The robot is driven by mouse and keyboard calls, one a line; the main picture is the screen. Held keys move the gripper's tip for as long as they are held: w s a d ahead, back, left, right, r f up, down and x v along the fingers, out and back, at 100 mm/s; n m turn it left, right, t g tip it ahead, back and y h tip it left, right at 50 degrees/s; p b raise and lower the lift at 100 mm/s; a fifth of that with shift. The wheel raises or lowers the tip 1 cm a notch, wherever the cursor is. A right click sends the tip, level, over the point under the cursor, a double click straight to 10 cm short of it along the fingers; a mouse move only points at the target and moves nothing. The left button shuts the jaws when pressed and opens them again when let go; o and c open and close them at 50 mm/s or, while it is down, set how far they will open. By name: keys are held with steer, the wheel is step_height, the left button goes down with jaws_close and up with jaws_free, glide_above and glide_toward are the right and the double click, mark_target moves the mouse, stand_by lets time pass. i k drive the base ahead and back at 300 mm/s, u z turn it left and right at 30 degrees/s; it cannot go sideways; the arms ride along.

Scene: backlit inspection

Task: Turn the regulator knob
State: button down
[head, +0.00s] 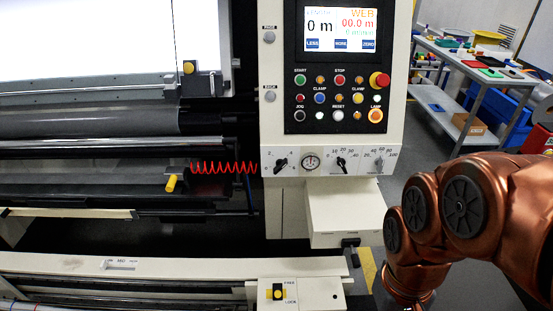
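A white strip under the control panel carries several knobs and a round gauge (311,162). A black pointer knob (281,165) with a numbered scale is left of the gauge. Another black pointer knob (341,163) is right of it, and a grey pointer knob (378,164) is at the strip's right end. I cannot read which one is labelled as the regulator. My copper arm is at the lower right, apart from the knobs. My gripper is out of the frame.
The control panel (294,100) has a screen and several buttons above the strip. A white box (345,210) juts out below it. A red coiled hose (222,168) runs left of the strip. Rollers fill the left. A bench (462,62) stands back right.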

mark_target(281, 164)
steer(key=u, duration=0.5)
steer(key=k, duration=1.2)
steer(key=u, duration=1.4)
steer(key=i, duration=1.2)
steer(key=z, duration=0.5)
steer(key=i, duration=0.85)
steer(key=z, duration=0.75)
